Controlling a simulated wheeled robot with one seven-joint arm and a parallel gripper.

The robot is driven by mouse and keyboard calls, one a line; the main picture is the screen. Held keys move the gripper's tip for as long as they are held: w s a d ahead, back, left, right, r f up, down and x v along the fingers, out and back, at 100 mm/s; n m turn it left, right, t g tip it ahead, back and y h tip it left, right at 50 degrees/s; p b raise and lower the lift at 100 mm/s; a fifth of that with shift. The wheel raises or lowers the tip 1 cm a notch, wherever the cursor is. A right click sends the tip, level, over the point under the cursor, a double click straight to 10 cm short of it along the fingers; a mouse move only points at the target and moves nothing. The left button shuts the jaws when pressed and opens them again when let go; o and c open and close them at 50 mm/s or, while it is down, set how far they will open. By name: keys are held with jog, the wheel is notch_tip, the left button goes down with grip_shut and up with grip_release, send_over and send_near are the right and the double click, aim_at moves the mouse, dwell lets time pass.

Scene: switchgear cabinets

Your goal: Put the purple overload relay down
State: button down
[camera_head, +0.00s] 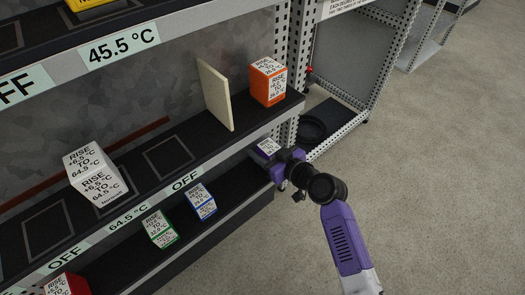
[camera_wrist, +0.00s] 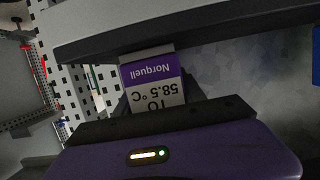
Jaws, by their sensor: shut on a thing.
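The purple overload relay (camera_head: 267,149) is a small block with a white printed label, at the right end of the cabinet, just below the middle shelf's front edge. In the wrist view the relay (camera_wrist: 155,82) shows its purple band and the text "58.5 °C", upside down. My gripper (camera_head: 274,155) is shut on it, with the arm reaching in from the lower right. The wrist view shows the dark jaw part (camera_wrist: 150,122) at the relay's near end. Whether the relay's underside touches the lower shelf is hidden.
The lower shelf holds a blue relay (camera_head: 201,201), a green relay (camera_head: 160,229) and a red one (camera_head: 68,285). The middle shelf (camera_head: 200,135) above carries a white block (camera_head: 95,173), an upright cream plate (camera_head: 215,95) and an orange block (camera_head: 268,82). A perforated post (camera_head: 283,50) stands at right.

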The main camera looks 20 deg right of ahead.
jog(key=c, duration=0.7)
grip_release()
jog(key=shift+f, duration=0.1)
jog(key=shift+r, duration=0.2)
jog(key=p+v, duration=0.2)
jog(key=v, duration=1)
jog(key=shift+f, duration=0.1)
jog(key=shift+s, duration=0.1)
